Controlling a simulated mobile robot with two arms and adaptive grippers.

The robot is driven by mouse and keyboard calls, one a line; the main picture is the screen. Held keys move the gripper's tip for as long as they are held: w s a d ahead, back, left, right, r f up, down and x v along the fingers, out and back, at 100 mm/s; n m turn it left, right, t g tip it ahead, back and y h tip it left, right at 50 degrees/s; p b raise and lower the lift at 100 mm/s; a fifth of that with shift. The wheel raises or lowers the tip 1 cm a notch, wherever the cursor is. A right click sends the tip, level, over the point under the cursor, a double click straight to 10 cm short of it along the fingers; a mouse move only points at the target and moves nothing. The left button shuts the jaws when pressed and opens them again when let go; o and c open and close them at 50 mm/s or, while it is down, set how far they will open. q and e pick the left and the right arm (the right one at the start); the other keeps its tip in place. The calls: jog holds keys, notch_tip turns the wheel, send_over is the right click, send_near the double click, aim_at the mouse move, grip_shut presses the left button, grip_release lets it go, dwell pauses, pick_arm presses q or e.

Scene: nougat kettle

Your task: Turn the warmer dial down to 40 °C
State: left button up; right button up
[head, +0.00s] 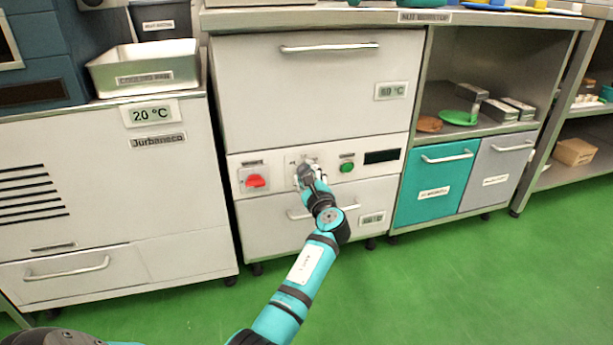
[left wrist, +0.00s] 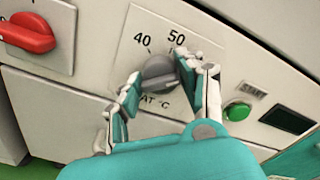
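The warmer dial (left wrist: 158,73) is a round grey knob on the warmer's light front panel. In the left wrist view the marks 40 and 50 show above it, with part of "AT °C" below; the other marks are covered. I cannot tell exactly which mark the knob points at. My left gripper (head: 308,172) is at the dial, with its fingers apart on either side of the knob. The right finger overlaps the knob's edge in the left wrist view; I cannot tell whether it touches. My right gripper is not in view.
On the same panel are a red switch (head: 256,182) to the left, a green button (head: 347,167) and a dark display (head: 382,156) to the right. Drawers with bar handles lie above and below. The green floor (head: 430,280) in front is clear.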

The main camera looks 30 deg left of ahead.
pick_arm(q)
jog(key=c, duration=0.5)
